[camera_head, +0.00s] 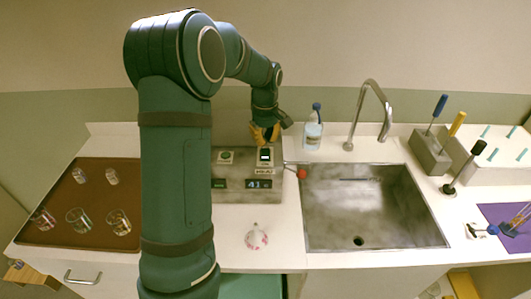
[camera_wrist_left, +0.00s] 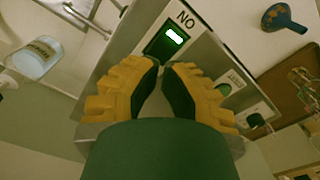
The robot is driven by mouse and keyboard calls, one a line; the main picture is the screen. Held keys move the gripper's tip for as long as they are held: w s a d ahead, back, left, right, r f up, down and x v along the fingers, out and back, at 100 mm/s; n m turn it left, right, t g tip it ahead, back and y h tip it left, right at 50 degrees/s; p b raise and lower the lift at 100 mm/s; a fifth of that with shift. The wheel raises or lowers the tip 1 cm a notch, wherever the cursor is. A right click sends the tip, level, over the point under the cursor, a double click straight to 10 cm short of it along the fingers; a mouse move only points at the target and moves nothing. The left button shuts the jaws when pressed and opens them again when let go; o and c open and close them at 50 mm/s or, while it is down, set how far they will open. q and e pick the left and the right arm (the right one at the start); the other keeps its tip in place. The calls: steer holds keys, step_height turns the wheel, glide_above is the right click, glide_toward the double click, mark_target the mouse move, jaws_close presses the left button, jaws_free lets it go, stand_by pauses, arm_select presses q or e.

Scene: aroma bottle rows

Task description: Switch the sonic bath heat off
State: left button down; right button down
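The sonic bath (camera_head: 285,190) is a grey metal box on the counter, left of the sink. Its top carries a lit green switch (camera_head: 265,155) above a label that seems to read HEAT, and a display (camera_head: 258,184) that seems to read 41. In the left wrist view the switch (camera_wrist_left: 172,38) has a bright white patch, and an ON label shows upside down beside it. My left gripper (camera_head: 264,133) is just behind the switch; its yellow fingers (camera_wrist_left: 161,66) meet or nearly meet at the tips, with nothing between them. Contact with the switch cannot be told. My right gripper is out of view.
A brown tray (camera_head: 60,185) with several glasses is at left. A wash bottle (camera_head: 312,133) and the sink (camera_head: 370,241) with its tap (camera_head: 384,110) are at right. A red knob (camera_head: 301,174) is by the bath's right side. A spotted flask (camera_head: 256,238) stands in front.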

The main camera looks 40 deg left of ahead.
mark_target(265, 151)
arm_select(q)
steer(key=shift+f+b, duration=1.25)
steer(key=shift+f, duration=0.85)
stand_by(1.1)
steer(key=shift+r, duration=0.15)
steer(key=shift+r+p, duration=2.9)
steer(key=shift+r, duration=0.55)
steer(key=shift+f, duration=0.1)
